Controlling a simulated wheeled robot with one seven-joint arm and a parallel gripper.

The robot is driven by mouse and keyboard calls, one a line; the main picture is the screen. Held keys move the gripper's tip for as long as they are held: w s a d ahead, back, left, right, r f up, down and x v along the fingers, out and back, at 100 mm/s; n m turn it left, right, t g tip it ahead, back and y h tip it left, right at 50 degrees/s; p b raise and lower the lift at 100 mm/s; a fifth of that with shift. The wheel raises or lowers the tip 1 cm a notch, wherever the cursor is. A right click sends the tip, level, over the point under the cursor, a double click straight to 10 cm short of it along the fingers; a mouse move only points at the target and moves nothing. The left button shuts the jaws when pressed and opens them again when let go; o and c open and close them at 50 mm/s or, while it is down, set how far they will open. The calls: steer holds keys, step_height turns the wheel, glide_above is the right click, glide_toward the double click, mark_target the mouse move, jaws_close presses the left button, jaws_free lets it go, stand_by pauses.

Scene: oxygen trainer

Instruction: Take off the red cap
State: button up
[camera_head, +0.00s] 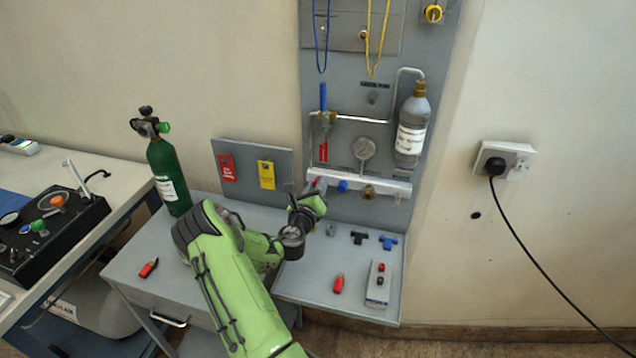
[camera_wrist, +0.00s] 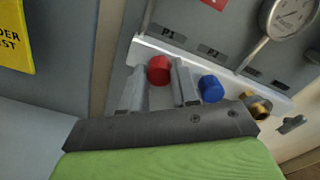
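The red cap (camera_wrist: 158,69) is a round cap at the left of the light rail on the grey panel, by the P1 label. In the head view the red cap (camera_head: 317,182) shows only in small part behind my gripper (camera_head: 312,190). In the wrist view the two grey fingers of my gripper (camera_wrist: 160,72) stand on either side of the cap, near their tips. The fingers look open, with narrow gaps to the cap; contact is not clear. The cap is on the rail.
A blue cap (camera_wrist: 211,88) and a brass fitting (camera_wrist: 257,105) sit on the rail right of the red cap. A gauge (camera_head: 365,149) and a grey bottle (camera_head: 411,130) are above. Several small red and blue parts lie on the shelf (camera_head: 310,272). A green cylinder (camera_head: 169,175) stands left.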

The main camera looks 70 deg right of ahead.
steer(key=c, duration=0.4)
steer(key=n+p, duration=0.3)
steer(key=p, duration=0.1)
steer(key=n+p, duration=0.3)
steer(key=p, duration=0.1)
steer(key=shift+n, duration=0.4)
